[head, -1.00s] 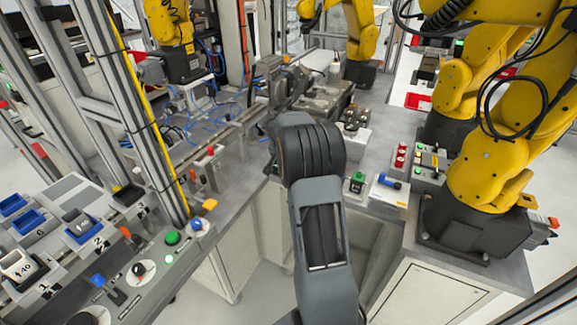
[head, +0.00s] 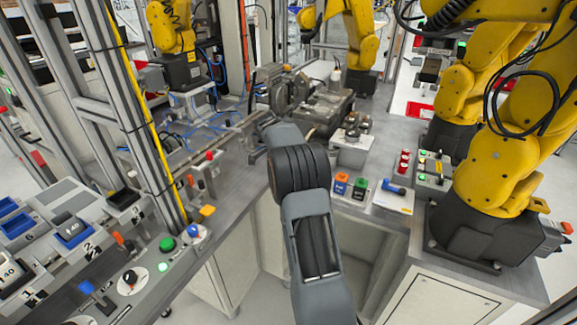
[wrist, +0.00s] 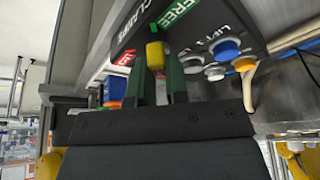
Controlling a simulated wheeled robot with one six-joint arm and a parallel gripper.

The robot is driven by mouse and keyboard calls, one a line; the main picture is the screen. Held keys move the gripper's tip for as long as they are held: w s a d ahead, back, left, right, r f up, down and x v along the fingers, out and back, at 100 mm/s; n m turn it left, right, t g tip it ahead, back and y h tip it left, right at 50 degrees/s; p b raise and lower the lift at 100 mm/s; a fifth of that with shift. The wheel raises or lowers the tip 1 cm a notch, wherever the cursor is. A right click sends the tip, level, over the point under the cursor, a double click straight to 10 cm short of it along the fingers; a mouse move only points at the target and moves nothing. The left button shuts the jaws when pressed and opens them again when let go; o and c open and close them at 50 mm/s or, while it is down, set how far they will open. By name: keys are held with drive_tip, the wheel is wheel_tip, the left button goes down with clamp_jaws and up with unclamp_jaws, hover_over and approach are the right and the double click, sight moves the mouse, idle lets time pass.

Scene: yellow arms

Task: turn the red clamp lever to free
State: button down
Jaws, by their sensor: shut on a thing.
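My gripper (wrist: 157,88) shows in the wrist view, its two dark green fingers closed around a lever with a yellow end (wrist: 155,54). This lever stands on a dark panel (wrist: 135,30) marked CLAMP. A green FREE label (wrist: 178,22) lies right of the lever, and a red label (wrist: 121,60) lies to its left. The lever's lower part is largely hidden between the fingers, and I cannot make out red on it. In the head view my own arm hides the gripper and the held lever.
A blue and orange object (wrist: 113,90) is close on the left. In the head view, a yellow robot arm (head: 510,170) stands at right and a control panel (head: 110,255) at lower left.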

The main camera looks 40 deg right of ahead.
drive_tip(key=shift+m, duration=0.5)
drive_tip(key=c, duration=1.1)
unclamp_jaws()
drive_tip(key=v, duration=0.4)
drive_tip(key=p+v, duration=0.1)
drive_tip(key=v, duration=0.9)
drive_tip(key=shift+w+f, duration=0.1)
drive_tip(key=shift+w, duration=0.15)
